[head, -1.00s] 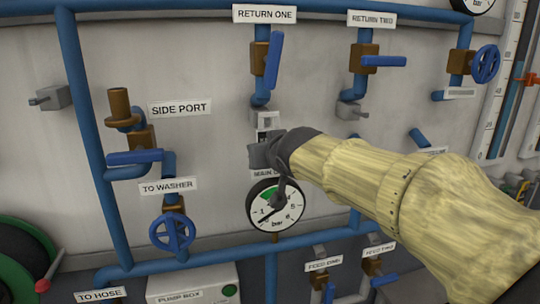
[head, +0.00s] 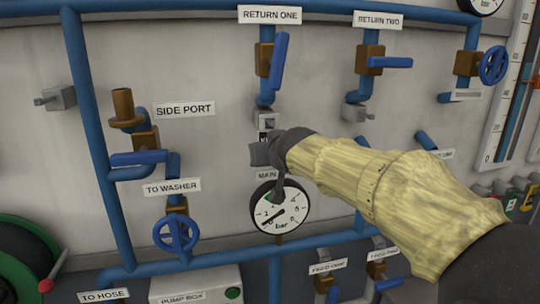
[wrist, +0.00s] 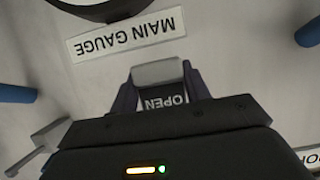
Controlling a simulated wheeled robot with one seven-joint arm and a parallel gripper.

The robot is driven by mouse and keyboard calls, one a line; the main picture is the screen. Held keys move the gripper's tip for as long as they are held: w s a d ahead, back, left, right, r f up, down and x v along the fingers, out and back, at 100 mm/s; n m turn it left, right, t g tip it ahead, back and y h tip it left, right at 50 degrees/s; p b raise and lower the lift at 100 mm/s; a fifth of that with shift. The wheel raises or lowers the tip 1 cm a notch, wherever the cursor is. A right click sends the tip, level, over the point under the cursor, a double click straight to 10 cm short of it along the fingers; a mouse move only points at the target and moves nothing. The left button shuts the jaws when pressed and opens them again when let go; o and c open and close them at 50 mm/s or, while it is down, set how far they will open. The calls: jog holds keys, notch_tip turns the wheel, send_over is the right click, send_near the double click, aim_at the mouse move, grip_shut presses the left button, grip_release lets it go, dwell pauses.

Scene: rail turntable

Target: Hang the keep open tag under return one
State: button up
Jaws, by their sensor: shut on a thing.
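The keep open tag (wrist: 165,101) is held between the fingers of my gripper (wrist: 158,92) in the wrist view. Its dark face reads OPEN, upside down there, with a grey piece at its outer end. In the head view my gripper (head: 262,152) is shut on it just above the main gauge. A small part of the tag (head: 266,136) shows over the gripper. The grey hook block (head: 266,118) under the RETURN ONE label (head: 270,15) and blue-handled valve (head: 266,60) is just above the tag. I cannot tell whether tag and hook touch.
Another grey hook (head: 357,112) is under return two, and one (head: 57,98) is at the far left. The main gauge (head: 280,207) is just below my gripper. Colored tags (head: 510,200) hang at the right edge. Blue pipes and valves surround the area.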

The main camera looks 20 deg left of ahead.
jog(key=shift+s+a, duration=0.15)
jog(key=shift+s, duration=0.1)
jog(key=shift+w+d, duration=0.2)
jog(key=shift+d, duration=0.1)
jog(key=o, duration=1)
jog(key=shift+s+a, duration=0.15)
jog(key=b+v, duration=0.5)
jog(key=v, duration=1.2)
jog(key=shift+s+r, duration=0.1)
jog(key=shift+s, duration=0.15)
